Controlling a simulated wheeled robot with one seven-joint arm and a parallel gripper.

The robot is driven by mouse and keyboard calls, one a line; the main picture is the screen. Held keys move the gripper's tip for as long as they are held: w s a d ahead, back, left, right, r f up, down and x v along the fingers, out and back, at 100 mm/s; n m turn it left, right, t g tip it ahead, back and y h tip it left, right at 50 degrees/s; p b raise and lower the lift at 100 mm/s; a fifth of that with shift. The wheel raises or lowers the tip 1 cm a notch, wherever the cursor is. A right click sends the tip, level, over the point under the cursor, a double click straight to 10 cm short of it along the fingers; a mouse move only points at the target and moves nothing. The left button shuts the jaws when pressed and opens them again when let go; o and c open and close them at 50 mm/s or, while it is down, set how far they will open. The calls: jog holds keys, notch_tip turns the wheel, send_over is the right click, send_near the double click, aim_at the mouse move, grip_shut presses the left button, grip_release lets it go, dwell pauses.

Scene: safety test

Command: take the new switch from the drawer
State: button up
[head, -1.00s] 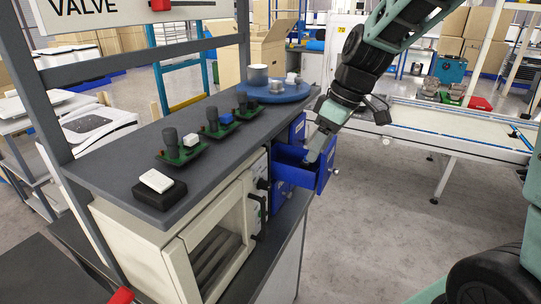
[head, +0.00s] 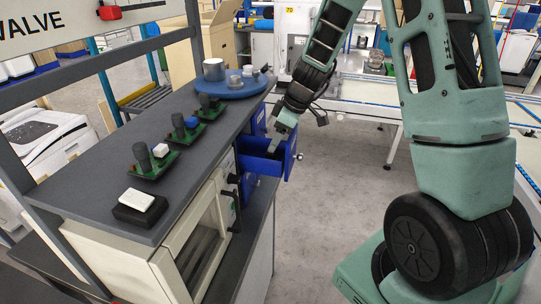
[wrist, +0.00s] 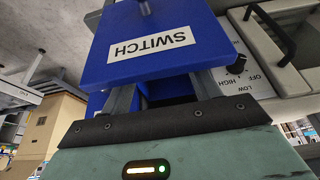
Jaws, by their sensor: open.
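The open blue drawer (head: 289,160) sticks out from the bench's end. Its front, labelled SWITCH, fills the upper middle of the wrist view (wrist: 110,62), with the label upside down. My gripper (head: 274,147) reaches down into the drawer opening. In the wrist view my gripper (wrist: 165,88) has its two fingers spread apart, with their tips hidden by the drawer front. I see nothing between the fingers. The new switch does not show in either view; the drawer's inside is mostly hidden.
On the bench top (head: 95,205) stand several green boards (head: 185,131) with black cylinders, a black box with a white switch-like piece (head: 137,199), and a blue round tray (head: 250,87). The floor (head: 330,220) right of the drawer is clear.

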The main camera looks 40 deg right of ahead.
aim_at(271, 157)
jog(key=shift+p+x, duration=0.9)
jog(key=shift+x, duration=2.05)
jog(key=shift+r, duration=0.1)
jog(key=c, duration=1.1)
